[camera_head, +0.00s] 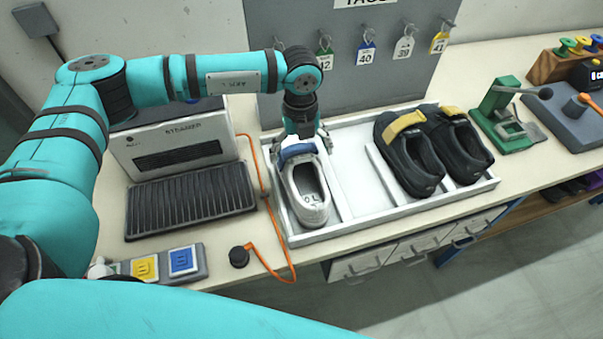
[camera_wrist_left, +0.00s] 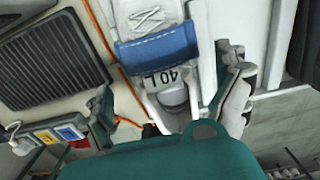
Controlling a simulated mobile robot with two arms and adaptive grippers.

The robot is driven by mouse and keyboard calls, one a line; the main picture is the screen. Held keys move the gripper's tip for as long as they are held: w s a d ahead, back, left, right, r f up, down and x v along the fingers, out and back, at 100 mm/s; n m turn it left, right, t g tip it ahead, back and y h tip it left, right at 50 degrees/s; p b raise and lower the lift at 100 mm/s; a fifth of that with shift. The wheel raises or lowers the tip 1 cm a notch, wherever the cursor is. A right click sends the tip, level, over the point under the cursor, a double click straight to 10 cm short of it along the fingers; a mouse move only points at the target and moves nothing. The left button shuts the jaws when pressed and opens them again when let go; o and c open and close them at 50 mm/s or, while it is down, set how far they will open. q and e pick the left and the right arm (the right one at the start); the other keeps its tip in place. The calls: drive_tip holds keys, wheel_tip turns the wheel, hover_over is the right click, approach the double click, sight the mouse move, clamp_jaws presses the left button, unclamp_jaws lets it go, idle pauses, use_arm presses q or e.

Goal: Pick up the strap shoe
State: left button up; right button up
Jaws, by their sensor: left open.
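A light grey strap shoe (camera_head: 309,205) with a blue strap (camera_head: 297,151) lies in the left compartment of the white tray (camera_head: 352,230), its opening toward the near side. My left gripper (camera_head: 303,143) points down over the strap end of this shoe, with its fingers apart. In the left wrist view the blue strap (camera_wrist_left: 157,49) and a "40 L" label show on the shoe, between the spread fingers of the left gripper (camera_wrist_left: 170,100). I cannot tell whether the fingers touch the shoe. My right gripper is not in view.
Two black shoes with yellow straps (camera_head: 408,125) fill the tray's right compartment. A tag board (camera_head: 345,70) stands behind. A steamer (camera_head: 172,145) and black grille are left of the tray, with an orange cable (camera_head: 277,235) between. A green press (camera_head: 503,115) stands right.

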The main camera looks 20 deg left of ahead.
sight(302, 156)
use_arm(q)
drive_tip(key=shift+s+f+p, duration=0.15)
drive_tip(key=shift+f+p, duration=0.2)
wheel_tip(302, 156, down, 4)
drive_tip(key=shift+d+r+p, duration=0.15)
drive_tip(key=shift+p, duration=0.65)
drive_tip(key=shift+f, duration=0.35)
drive_tip(key=c, duration=1.4)
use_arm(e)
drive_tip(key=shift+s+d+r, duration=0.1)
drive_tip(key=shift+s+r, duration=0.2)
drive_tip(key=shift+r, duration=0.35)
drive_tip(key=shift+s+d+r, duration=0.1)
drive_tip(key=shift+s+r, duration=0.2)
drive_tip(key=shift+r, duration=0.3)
